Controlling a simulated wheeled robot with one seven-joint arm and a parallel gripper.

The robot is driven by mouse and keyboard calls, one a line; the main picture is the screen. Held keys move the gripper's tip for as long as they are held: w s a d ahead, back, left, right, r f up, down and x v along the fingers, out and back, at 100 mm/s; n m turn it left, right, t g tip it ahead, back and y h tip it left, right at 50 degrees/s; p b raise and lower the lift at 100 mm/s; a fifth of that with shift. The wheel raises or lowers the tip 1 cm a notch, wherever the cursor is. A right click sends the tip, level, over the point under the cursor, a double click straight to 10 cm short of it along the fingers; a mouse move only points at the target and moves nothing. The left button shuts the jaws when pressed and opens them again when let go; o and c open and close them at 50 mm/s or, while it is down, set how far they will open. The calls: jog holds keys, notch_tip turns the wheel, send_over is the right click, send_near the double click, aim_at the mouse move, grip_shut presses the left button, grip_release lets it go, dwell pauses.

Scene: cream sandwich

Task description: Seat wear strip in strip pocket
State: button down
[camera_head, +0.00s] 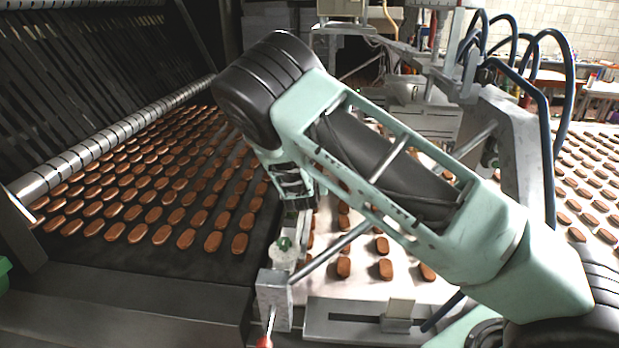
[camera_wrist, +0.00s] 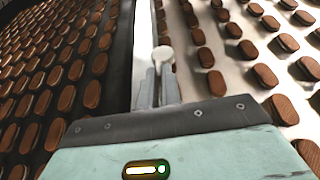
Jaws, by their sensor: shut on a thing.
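My gripper (camera_wrist: 160,82) shows in the wrist view with its two grey fingers close together, shut on a thin piece between them. I take this piece to be the wear strip, but the fingers cover most of it. A pale round knob (camera_wrist: 163,54) shows just past the fingertips; I cannot tell whether it touches them. In the camera_head view my gripper (camera_head: 297,190) points down at the border between the dark and pale belts, partly behind my arm. A pale green knob (camera_head: 285,246) stands on a metal block below it. I cannot make out the strip pocket.
The dark belt (camera_head: 120,262) at left carries rows of brown biscuits. The pale belt (camera_head: 365,290) carries more biscuits close by on the right. A metal block (camera_head: 274,292) and a slotted bar (camera_head: 345,317) stand at the front. Machine frames and blue hoses (camera_head: 568,90) rise behind my arm.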

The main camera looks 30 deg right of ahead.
jog(key=shift+f, duration=0.2)
jog(key=c, duration=1.6)
grip_release()
jog(key=shift+r, duration=0.1)
